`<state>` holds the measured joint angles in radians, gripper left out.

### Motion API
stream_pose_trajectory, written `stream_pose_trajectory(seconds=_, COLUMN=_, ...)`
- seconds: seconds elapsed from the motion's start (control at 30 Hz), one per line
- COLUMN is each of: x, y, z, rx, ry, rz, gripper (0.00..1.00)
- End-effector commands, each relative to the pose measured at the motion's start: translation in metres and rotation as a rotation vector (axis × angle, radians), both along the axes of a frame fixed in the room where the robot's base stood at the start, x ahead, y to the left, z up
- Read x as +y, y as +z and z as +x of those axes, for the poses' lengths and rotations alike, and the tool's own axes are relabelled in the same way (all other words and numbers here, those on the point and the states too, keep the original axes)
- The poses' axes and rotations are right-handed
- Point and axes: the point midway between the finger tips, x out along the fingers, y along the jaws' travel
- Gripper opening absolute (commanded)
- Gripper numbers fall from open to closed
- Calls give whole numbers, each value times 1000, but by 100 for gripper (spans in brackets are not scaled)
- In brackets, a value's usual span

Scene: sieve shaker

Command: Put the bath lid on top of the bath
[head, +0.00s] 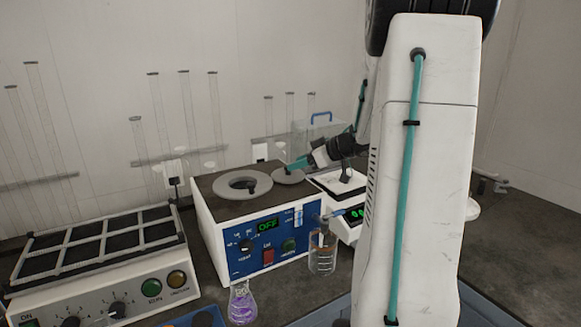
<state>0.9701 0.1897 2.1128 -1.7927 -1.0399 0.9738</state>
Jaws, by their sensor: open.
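The bath (215,222) is a box with a dark top, a blue front panel and a green "OFF" display. A pale ring (229,187) with a dark opening in its middle lies on the bath's top. A grey round disc, which looks like the bath lid (284,178), is at the right end of the bath's top; I cannot tell whether it rests there or is just above it. My gripper (291,167) is open, with its teal fingertips right at the disc. Whether they touch the disc is too small to tell.
A balance (345,228) stands right of the bath. A beaker (322,256) and a flask with purple liquid (242,305) stand in front. A clear box with a blue handle (320,118) and glass tubes are behind.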

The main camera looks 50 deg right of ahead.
Motion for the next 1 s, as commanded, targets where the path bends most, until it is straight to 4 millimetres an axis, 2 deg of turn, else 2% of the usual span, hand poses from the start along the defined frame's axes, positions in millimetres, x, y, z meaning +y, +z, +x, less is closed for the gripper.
stream_pose_trajectory(seconds=0.1, x=-8, y=13, z=-23, rx=-1, ry=-4, rz=-2, gripper=44)
stream_pose_trajectory(seconds=0.33, x=-18, y=30, z=-53, rx=0, ry=-2, rz=0, gripper=44)
stream_pose_trajectory(seconds=0.47, x=-19, y=36, z=-56, rx=-6, ry=-9, rz=-13, gripper=44)
stream_pose_trajectory(seconds=0.57, x=-14, y=50, z=-40, rx=-41, ry=-56, rz=-80, gripper=44)
stream_pose_trajectory(seconds=0.7, x=2, y=89, z=0, rx=-119, ry=-229, rz=-257, gripper=44)
stream_pose_trajectory(seconds=0.8, x=22, y=117, z=12, rx=-139, ry=-395, rz=-362, gripper=44)
stream_pose_trajectory(seconds=0.87, x=37, y=127, z=9, rx=-120, ry=-490, rz=-399, gripper=44)
stream_pose_trajectory(seconds=0.93, x=57, y=131, z=-3, rx=-68, ry=-589, rz=-416, gripper=44)
stream_pose_trajectory(seconds=1.0, x=82, y=126, z=-22, rx=16, ry=-663, rz=-410, gripper=44)
